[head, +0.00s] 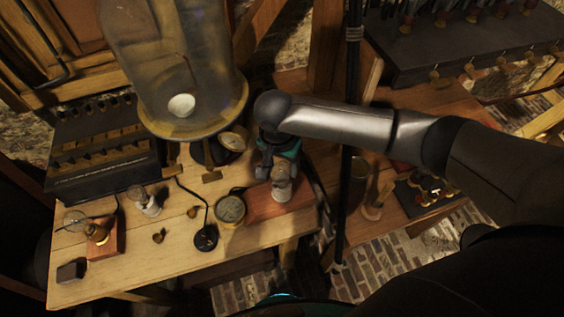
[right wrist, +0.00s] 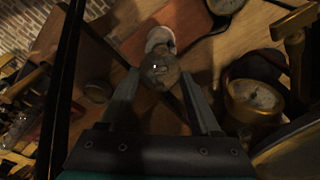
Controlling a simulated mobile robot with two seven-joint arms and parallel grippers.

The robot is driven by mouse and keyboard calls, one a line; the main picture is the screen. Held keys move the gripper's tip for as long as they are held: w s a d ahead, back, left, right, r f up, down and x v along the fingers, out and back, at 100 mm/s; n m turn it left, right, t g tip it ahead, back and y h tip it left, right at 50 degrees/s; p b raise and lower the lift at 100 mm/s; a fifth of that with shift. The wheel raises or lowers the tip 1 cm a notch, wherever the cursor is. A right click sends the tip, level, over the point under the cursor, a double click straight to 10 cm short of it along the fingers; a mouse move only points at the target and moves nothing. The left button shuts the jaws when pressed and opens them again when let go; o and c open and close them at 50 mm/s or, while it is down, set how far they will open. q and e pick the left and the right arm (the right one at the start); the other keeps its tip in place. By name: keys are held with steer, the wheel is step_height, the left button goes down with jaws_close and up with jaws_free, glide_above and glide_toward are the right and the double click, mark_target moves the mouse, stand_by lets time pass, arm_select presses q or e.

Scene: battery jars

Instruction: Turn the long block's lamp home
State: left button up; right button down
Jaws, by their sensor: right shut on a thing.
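The long block (head: 262,207) is a reddish wooden block at the right end of the bench. A lamp (head: 282,188) with a pale, rounded body stands over it. My right gripper (head: 279,172) comes down from above and is shut on this lamp. In the right wrist view, the fingers (right wrist: 161,78) lie on either side of the lamp's glass bulb (right wrist: 160,70). My left gripper is not in view.
A shorter block with a lamp (head: 97,232) stands at the left front. Another lamp (head: 148,203) is nearby. A round gauge (head: 230,209) and a black disc (head: 205,238) are left of the long block. A big glass jar (head: 180,65) and a black switch box (head: 100,180) stand behind.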

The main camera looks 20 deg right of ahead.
steer(key=shift+r+m+p, duration=0.1)
steer(key=shift+m+p, duration=1.3)
steer(key=shift+p, duration=0.2)
steer(key=shift+m+g+p, duration=0.3)
steer(key=shift+m+p, duration=1.15)
steer(key=shift+m, duration=0.15)
steer(key=shift+m, duration=0.3)
steer(key=shift+m+p, duration=0.4)
steer(key=shift+p, duration=0.25)
steer(key=m, duration=0.2)
steer(key=shift+a+m, duration=0.1)
steer(key=shift+m, duration=0.2)
steer(key=shift+m+g, duration=0.4)
steer(key=shift+m, duration=0.7)
